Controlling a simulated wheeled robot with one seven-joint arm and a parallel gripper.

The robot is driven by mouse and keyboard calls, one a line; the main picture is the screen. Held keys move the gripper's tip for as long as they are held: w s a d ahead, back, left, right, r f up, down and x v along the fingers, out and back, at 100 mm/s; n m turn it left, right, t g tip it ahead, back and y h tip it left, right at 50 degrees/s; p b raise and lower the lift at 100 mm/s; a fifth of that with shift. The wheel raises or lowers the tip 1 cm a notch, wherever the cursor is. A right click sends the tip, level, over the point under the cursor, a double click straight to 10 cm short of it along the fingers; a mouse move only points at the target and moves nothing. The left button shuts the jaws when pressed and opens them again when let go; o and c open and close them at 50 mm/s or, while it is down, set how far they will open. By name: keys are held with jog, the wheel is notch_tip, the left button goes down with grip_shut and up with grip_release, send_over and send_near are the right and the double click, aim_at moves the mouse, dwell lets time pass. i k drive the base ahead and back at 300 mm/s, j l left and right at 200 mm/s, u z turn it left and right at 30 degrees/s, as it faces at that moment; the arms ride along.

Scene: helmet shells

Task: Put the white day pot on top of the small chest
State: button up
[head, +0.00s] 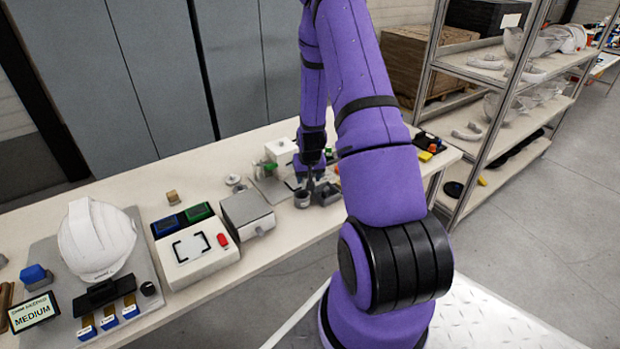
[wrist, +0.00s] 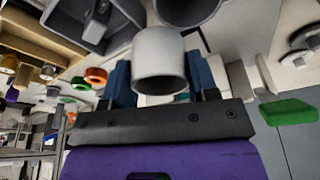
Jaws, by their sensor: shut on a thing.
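The white day pot (wrist: 158,62) shows in the wrist view as a plain white cup between two blue fingers. My gripper (wrist: 160,78) is shut on it. In the head view my gripper (head: 312,172) is over the far right part of the table; I cannot make out the pot there, as arm and gripper cover that spot. The small chest appears to be the grey box (head: 246,210) with a knob on its front, left of my gripper on the table. Its top looks bare.
Grey cups (head: 302,199) stand close below my gripper. A white box with a red button (head: 195,252) and blue and green trays (head: 182,219) lie left of the chest. A white helmet (head: 96,240) is farther left. Metal shelving (head: 480,130) stands at right.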

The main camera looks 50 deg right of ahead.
aim_at(245, 207)
jog(key=k+j, duration=0.3)
jog(key=j, duration=0.95)
jog(key=i+l, duration=0.15)
jog(key=i, duration=0.4)
